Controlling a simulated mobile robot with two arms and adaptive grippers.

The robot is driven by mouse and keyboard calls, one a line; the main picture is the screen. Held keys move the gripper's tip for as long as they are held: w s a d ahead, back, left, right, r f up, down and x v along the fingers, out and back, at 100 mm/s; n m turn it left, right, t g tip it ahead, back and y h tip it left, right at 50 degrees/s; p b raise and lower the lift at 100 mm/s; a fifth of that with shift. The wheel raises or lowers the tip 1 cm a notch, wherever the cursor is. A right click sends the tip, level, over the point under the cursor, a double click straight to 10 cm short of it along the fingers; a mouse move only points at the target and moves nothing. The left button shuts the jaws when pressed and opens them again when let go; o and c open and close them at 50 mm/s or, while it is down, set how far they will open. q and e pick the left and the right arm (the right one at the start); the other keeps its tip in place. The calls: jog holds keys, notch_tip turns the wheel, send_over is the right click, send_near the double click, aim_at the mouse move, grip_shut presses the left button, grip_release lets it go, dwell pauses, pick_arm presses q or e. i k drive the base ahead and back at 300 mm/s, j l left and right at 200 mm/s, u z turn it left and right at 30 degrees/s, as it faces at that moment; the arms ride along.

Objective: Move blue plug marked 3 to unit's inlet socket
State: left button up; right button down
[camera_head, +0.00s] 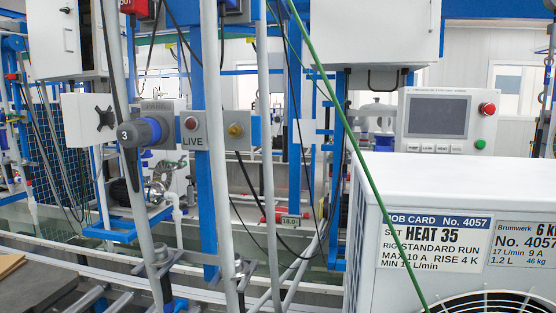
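The blue plug marked 3 (146,132) is at the left in the head view. It has a grey-blue body and a dark collar with a white 3. No inlet socket is visible on the sides of the unit that show. Neither of my grippers is in view.
Blue posts, grey pipes and hanging dark cables stand around the panel. A green cable (353,142) crosses diagonally in front of the unit. A control box (447,120) with a screen and red button stands behind the unit. Rollers (105,303) lie at the lower left.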

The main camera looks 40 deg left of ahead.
aim_at(141, 131)
jog(key=l+u, duration=0.1)
jog(key=u, duration=1.75)
jog(key=j+z, duration=0.1)
jog(key=z, duration=2)
jog(key=u, duration=2.1)
jog(key=j+z, duration=0.25)
jog(key=z, duration=0.15)
jog(key=j+z, duration=0.5)
jog(key=z, duration=0.25)
jog(key=i, duration=0.05)
